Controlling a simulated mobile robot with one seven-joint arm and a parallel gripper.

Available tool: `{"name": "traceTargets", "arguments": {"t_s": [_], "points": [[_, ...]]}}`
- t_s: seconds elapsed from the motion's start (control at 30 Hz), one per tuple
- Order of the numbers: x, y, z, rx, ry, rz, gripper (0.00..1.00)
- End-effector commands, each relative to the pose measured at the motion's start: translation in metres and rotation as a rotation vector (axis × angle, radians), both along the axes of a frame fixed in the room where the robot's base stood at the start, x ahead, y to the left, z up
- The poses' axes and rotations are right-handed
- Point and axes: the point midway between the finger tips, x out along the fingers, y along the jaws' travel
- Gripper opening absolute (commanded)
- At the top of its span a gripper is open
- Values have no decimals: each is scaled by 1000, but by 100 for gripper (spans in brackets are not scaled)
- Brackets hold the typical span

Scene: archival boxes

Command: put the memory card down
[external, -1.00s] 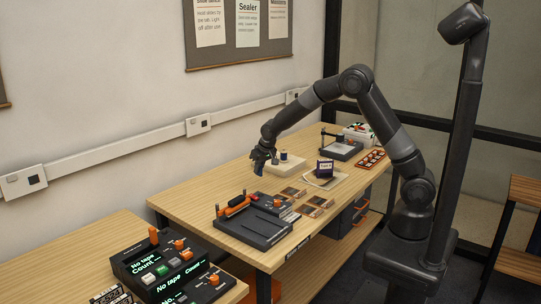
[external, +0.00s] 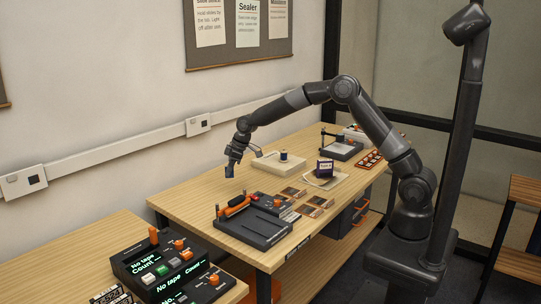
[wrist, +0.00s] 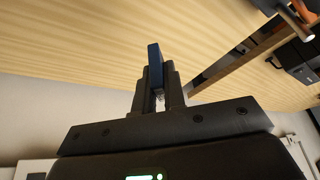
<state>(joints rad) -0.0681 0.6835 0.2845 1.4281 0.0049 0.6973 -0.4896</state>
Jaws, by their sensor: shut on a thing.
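My gripper (external: 230,173) hangs over the far left part of the wooden table (external: 190,203), pointing down. In the wrist view my gripper (wrist: 157,85) is shut on a thin dark blue piece, which I take to be the memory card (wrist: 154,62). The card stands out beyond the fingertips, and its lower part is hidden between the fingers. In the external view the card is too small to make out clearly. The gap between card and tabletop is hard to judge.
A black device with an orange handle (external: 257,230) stands in front of and to the right of my gripper. Several small cards (external: 291,193) lie on the table. A pale box with a spool (external: 277,165) stands farther right.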

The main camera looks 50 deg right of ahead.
Motion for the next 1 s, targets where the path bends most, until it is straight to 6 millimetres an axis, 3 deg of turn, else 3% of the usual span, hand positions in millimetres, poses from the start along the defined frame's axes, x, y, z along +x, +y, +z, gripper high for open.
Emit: {"name": "traceTargets", "arguments": {"t_s": [0.17, 0.5, 0.6, 0.87, 1.0], "points": [[4, 23, -8, -1, 1, 47, 0], [12, 98, -53, -2, 1, 45, 0], [14, 112, -62, -2, 1, 43, 0], [16, 123, -76, -2, 2, 40, 0], [15, 123, -97, -2, 3, 40, 0]]}}
